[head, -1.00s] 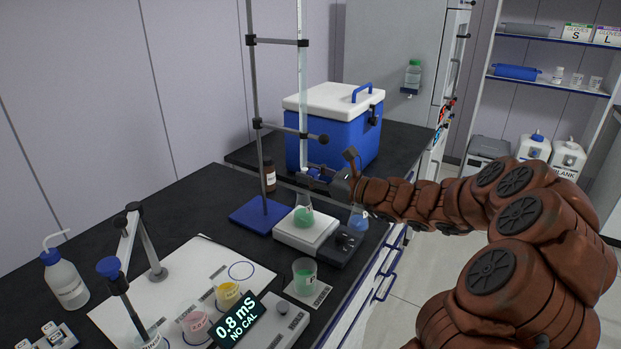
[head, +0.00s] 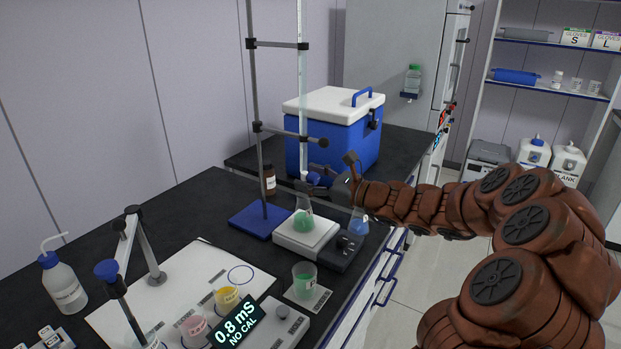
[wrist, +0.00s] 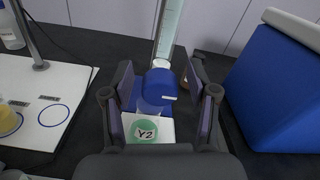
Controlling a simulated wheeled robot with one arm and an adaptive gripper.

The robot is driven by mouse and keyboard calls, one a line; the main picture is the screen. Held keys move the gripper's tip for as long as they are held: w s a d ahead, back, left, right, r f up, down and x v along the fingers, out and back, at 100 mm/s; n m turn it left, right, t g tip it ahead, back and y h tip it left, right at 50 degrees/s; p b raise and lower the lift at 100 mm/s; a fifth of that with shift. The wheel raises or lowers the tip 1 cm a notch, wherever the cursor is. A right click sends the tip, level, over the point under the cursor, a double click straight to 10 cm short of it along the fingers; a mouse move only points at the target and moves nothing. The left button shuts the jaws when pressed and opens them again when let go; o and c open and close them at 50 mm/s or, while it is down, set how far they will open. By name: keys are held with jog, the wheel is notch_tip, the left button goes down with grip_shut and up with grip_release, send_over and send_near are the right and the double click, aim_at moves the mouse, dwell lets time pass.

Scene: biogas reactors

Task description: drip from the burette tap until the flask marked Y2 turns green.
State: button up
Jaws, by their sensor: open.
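The flask marked Y2 (head: 303,221) stands on a white-topped stirrer plate (head: 296,241) and holds green liquid. Its Y2 label and green contents also show in the wrist view (wrist: 146,133). The burette (head: 302,95) stands upright on its stand above the flask. Its blue tap (wrist: 158,86) lies between my gripper's fingers in the wrist view. My gripper (wrist: 160,100) is open, with a finger on each side of the tap; I cannot tell whether either touches it. In the head view my gripper (head: 325,186) is level with the tap, just above the flask.
A flask of blue liquid (head: 358,222) stands right of the plate. A beaker of green liquid (head: 304,280) sits in front. A brown bottle (head: 269,180) stands behind the stand rod. A blue cool box (head: 335,135) stands behind the gripper. The meter (head: 237,322) reads 0.8 mS.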

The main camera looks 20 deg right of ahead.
jog(key=v, duration=1.2)
jog(key=shift+a, duration=0.15)
dwell(0.3)
jog(key=s+a+n+g+y+p, duration=0.1)
jog(key=s+a+n+g+y, duration=0.15)
jog(key=a+n+g, duration=0.85)
jog(key=s+a+f+n+g+h+p, duration=0.1)
jog(key=s+a+f+n+g+h, duration=0.15)
jog(key=s+a, duration=0.55)
jog(key=s+a+f+n+g+h+p, duration=0.1)
jog(key=s+a+n, duration=0.3)
jog(key=s+a, duration=0.35)
jog(key=s+d+f+n+g+h+p, duration=0.1)
jog(key=s+d+n+h, duration=0.3)
jog(key=s, duration=0.3)
jog(key=s+d+f+n+g+h+p, duration=0.1)
jog(key=s+d+n+h, duration=0.3)
jog(key=s, duration=0.4)
jog(key=shift+n+h+p, duration=0.5)
jog(key=shift+n+p, duration=0.05)
jog(key=shift+s+d, duration=0.1)
jog(key=shift+d, duration=0.05)
